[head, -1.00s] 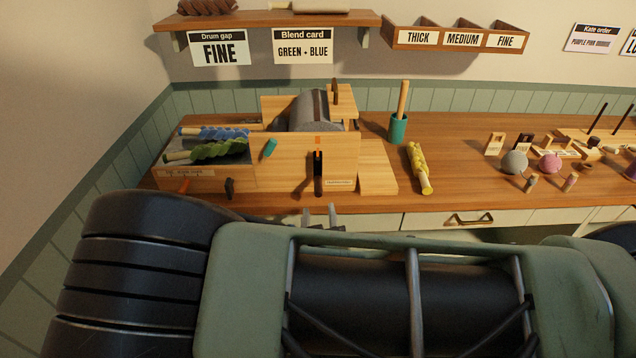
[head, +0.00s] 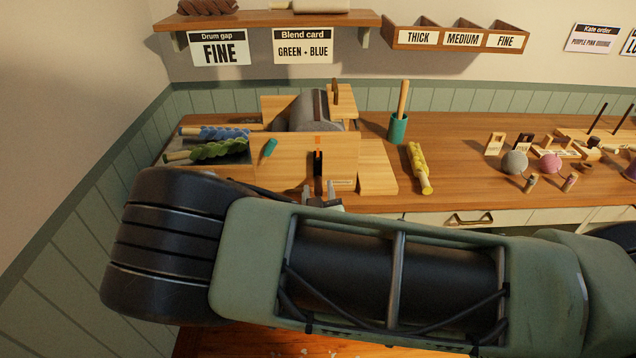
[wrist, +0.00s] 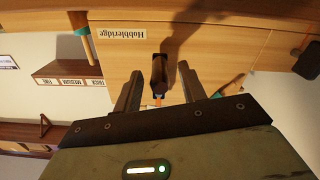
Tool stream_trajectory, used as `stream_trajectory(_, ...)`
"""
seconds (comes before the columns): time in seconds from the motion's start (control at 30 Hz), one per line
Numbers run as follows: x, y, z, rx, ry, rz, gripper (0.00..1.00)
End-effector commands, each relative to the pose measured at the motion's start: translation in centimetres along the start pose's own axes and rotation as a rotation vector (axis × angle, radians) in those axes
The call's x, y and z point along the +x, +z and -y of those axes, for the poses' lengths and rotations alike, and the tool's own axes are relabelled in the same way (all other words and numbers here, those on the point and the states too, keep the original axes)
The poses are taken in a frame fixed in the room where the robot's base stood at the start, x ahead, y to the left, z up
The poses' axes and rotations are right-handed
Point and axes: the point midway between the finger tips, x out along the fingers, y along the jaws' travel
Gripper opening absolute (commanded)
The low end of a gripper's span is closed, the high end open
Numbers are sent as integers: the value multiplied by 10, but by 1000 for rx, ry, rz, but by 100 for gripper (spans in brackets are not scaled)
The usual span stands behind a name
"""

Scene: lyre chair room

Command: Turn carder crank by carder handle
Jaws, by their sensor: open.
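The drum carder (head: 285,150) is a pale wooden box with a grey drum (head: 316,112) on the bench. On its front panel hangs a dark upright crank (head: 318,165), with an orange mark above it. In the wrist view, which is upside down, the dark carder handle (wrist: 159,70) points toward the camera beside the "Hobbleridge" label (wrist: 119,32). My gripper (wrist: 160,78) is open, with one finger on each side of the handle and visible gaps. In the head view my gripper (head: 318,189) is at the crank's lower end; my arm hides the carder's lower left front.
A teal peg (head: 269,150) sticks out left of the crank. Blue and green rolls (head: 215,148) lie on the carder's left. A teal pot (head: 398,128) and a yellow roll (head: 419,168) stand and lie to the right. Small wool balls are farther right.

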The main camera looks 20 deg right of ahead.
Motion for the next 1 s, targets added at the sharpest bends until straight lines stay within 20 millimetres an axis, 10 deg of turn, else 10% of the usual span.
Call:
stream_trajectory(0.87,33,0,0,0,0,-1,41)
stream_trajectory(1.0,33,0,0,0,0,0,5)
